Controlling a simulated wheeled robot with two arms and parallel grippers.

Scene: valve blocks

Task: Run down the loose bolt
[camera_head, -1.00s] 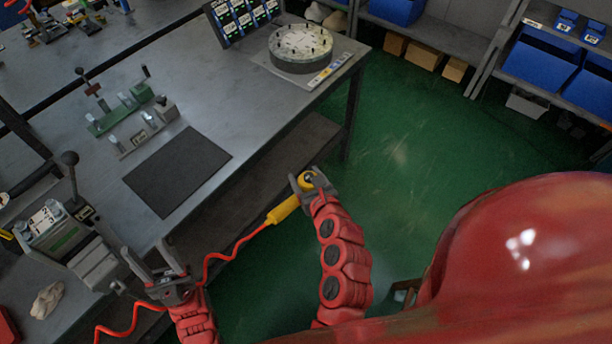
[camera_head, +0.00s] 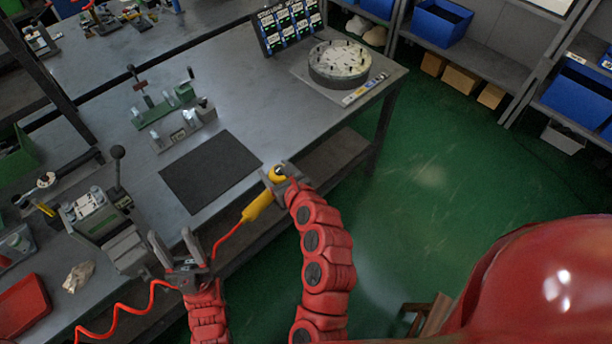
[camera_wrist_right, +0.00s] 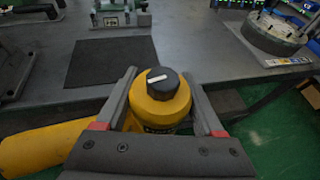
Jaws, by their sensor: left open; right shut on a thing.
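A valve block (camera_head: 90,203) with numbers on its top sits in a grey vise (camera_head: 125,245) at the left part of the bench. Its bolts are too small to tell which is loose. My right gripper (camera_head: 277,175) is shut on a yellow power tool (camera_head: 258,206) over the bench's front edge, near the black mat. The tool's yellow head with a black cap (camera_wrist_right: 161,84) stands between the fingers in the right wrist view. My left gripper (camera_head: 174,243) is open and empty, just right of the vise.
A red coiled cable (camera_head: 150,300) runs from the tool past my left gripper. The black mat (camera_head: 211,171) is bare. Behind it are green and grey fixtures (camera_head: 165,105). A round dial-like fixture (camera_head: 338,64) stands at the far right. A red tray (camera_head: 22,305) lies lower left.

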